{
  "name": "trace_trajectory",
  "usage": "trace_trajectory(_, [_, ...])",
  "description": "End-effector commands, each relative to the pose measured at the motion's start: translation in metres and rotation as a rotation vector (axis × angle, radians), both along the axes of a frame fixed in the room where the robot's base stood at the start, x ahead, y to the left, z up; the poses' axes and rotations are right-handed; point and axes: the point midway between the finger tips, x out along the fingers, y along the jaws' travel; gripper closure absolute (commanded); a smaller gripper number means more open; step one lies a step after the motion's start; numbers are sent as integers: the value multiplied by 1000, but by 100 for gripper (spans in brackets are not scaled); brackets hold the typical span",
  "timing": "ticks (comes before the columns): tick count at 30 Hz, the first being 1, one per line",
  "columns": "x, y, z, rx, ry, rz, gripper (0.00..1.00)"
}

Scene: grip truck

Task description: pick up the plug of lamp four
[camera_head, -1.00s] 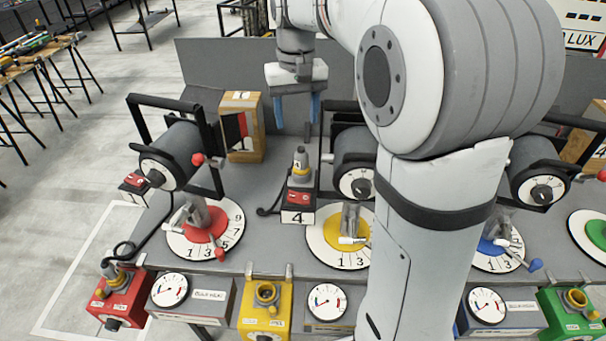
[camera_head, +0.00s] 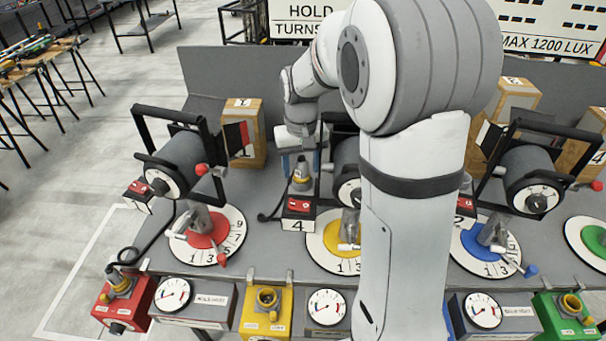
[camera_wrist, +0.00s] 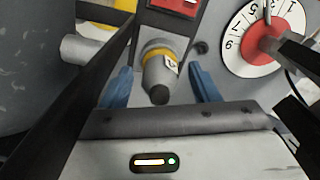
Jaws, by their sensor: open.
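The plug of lamp four (camera_head: 301,178) is a grey and yellow piece with a dark tip. It stands upright on a small dark stand with a red block and a white "4" label (camera_head: 298,225). In the wrist view the plug (camera_wrist: 159,74) sits between the two blue fingers of my gripper (camera_wrist: 164,88), slightly nearer the left one, with a gap on each side. In the head view my gripper (camera_head: 300,164) is just behind and above the plug, its fingers partly hidden by it. My gripper is open and holds nothing.
A black-framed lamp drum (camera_head: 178,160) stands to the left, another close on the right. Red (camera_head: 207,228) and yellow (camera_head: 330,233) dials flank the stand in front. In the wrist view a black frame bar (camera_wrist: 85,100) runs close along the left of my gripper.

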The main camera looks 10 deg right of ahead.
Motion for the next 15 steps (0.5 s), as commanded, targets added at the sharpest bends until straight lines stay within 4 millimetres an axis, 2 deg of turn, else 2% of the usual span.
trace_trajectory(5, [0, 0, 0, 0, 0, -1, 46])
trace_trajectory(15, [0, -1, 0, 0, 0, -2, 74])
